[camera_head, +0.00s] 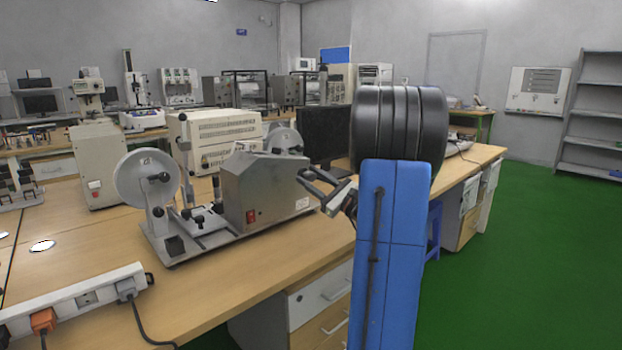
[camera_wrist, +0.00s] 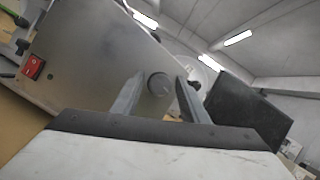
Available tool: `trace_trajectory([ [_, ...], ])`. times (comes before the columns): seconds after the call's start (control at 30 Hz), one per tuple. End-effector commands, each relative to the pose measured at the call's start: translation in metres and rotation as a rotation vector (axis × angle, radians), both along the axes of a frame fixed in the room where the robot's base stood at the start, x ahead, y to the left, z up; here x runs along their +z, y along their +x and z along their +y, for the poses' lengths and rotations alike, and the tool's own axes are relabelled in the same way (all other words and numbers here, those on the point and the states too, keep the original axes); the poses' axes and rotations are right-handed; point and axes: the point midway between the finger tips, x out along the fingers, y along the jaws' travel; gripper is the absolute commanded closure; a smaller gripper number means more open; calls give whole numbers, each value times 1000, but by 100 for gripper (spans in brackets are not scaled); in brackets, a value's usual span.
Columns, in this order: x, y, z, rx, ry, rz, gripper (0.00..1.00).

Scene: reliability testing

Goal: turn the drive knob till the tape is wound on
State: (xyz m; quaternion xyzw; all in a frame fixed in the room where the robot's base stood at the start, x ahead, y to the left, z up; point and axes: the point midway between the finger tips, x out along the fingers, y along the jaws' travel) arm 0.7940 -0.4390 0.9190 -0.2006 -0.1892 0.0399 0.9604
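The tape winding machine stands on the wooden bench, with a grey metal housing (camera_head: 262,190) and a white reel (camera_head: 147,178) at its left. A second reel (camera_head: 284,141) shows behind the housing. My gripper (camera_head: 312,183) is beside the right side of the housing. In the wrist view my gripper (camera_wrist: 157,90) is open, its two fingers apart with the knob between them in the picture. I cannot tell whether either finger touches the knob. The tape itself is not clear.
A power strip (camera_head: 75,300) with plugs and cables lies at the bench's front left. A dark monitor (camera_head: 325,134) and a cream instrument (camera_head: 215,140) stand behind the machine. Drawers (camera_head: 320,295) are below the bench edge. Green floor (camera_head: 530,250) is clear at right.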

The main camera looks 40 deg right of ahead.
Motion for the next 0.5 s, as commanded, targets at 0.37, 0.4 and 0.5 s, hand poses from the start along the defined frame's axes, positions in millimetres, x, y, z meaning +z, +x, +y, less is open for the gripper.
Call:
trace_trajectory([
  [0.37,0,-3,0,0,-2,-2,57],
  [0.4,0,-5,-1,0,-2,-2,57],
  [0.5,-4,-15,-3,-2,-1,-2,57],
])
